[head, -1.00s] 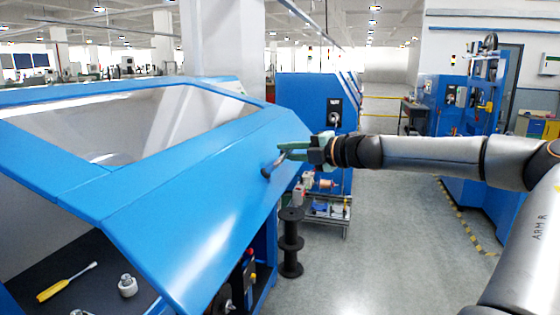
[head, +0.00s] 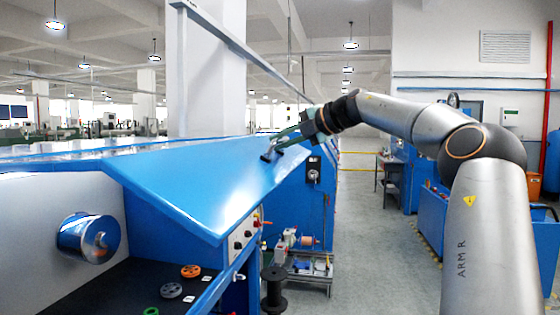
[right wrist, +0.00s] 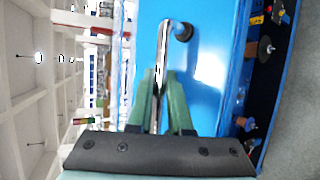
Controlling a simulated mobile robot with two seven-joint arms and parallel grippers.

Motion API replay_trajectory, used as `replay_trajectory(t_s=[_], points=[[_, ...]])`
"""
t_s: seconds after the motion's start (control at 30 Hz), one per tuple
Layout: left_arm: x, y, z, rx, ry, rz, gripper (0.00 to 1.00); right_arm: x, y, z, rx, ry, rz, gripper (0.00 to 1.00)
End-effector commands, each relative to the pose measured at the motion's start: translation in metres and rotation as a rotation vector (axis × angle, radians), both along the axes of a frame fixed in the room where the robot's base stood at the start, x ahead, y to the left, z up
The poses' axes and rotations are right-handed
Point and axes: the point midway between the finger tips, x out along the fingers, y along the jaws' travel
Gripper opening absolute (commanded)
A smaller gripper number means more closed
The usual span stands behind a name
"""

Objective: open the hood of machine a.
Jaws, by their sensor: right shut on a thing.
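The blue hood (head: 190,185) of the machine is raised and tilted in the head view, with the machine's interior (head: 70,280) showing beneath it. A metal bar handle (head: 270,155) stands on the hood's face near its right end. My right gripper (head: 290,138) is shut on this handle. In the right wrist view the green fingers (right wrist: 160,90) close around the handle bar (right wrist: 163,50), and the blue hood panel (right wrist: 205,85) lies behind it. My left gripper is in neither view.
Under the hood are a metal cylinder (head: 88,238) on the back wall and small orange and grey pulleys (head: 190,271). A black spool stand (head: 273,288) and a small cart (head: 308,268) stand right of the machine. The floor aisle (head: 365,250) is clear.

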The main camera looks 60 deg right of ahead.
Motion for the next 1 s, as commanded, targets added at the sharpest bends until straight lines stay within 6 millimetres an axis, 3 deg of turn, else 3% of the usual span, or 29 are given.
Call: replay_trajectory(t_s=[0.3,0.8,0.83,1.0], points=[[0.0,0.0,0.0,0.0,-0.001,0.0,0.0,-0.001,0.0,0.022,-0.021,0.043,-0.012,0.0],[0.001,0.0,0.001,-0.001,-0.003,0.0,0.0,-0.001,0.002,0.025,-0.019,0.051,-0.009,0.0],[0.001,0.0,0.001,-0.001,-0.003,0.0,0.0,-0.001,0.003,0.025,-0.019,0.051,-0.009,0.18],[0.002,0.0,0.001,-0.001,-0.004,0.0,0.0,-0.001,0.003,0.026,-0.018,0.05,-0.008,0.38]])
